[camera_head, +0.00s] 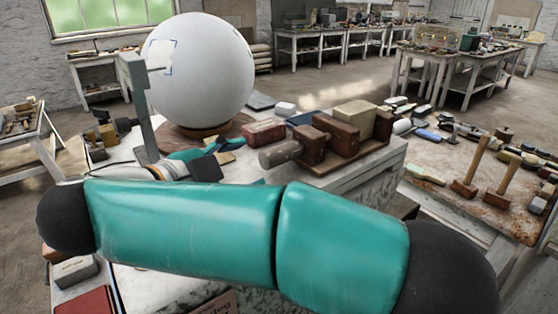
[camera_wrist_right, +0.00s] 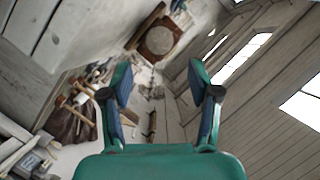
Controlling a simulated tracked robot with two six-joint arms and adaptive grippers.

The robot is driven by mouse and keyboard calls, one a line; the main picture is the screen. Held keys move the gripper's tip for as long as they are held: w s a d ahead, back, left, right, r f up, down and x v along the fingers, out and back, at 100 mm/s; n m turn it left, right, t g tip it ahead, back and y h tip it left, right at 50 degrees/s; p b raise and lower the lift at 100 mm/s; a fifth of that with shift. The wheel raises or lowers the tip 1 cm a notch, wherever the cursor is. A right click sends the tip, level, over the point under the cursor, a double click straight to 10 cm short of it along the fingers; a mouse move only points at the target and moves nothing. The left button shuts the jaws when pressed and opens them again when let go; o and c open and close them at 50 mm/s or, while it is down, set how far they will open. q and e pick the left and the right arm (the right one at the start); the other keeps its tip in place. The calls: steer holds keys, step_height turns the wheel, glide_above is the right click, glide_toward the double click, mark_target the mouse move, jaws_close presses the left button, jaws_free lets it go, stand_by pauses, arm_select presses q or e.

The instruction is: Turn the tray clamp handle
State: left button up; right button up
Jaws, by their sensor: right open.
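A wooden clamp tray (camera_head: 345,158) sits on the white worktop with brown and tan blocks on it. A rounded wooden handle (camera_head: 280,153) sticks out from its left end. My right gripper (camera_head: 225,153) is just left of the handle, apart from it as far as I can tell. It is open, and nothing shows between its fingers in the right wrist view (camera_wrist_right: 158,85). My right forearm crosses the front of the head view and hides part of the worktop. I cannot make out the handle in the right wrist view. My left gripper is not in view.
A large white sphere (camera_head: 200,70) stands on a round base behind my gripper, beside a grey upright post (camera_head: 138,105). A red-brown box (camera_head: 263,132) lies close behind the handle. A rusty-topped table (camera_head: 440,165) at right carries mallets and tools.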

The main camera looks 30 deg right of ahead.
mark_target(278, 155)
steer(key=x, duration=1)
steer(key=shift+d+p, duration=0.1)
steer(key=shift+p, duration=0.3)
jaws_close()
steer(key=shift+f+m+t+b, duration=0.15)
steer(key=shift+m+t+b, duration=0.15)
steer(key=shift+b, duration=0.35)
jaws_free()
steer(key=shift+s+r, duration=0.1)
steer(key=shift+r, duration=0.1)
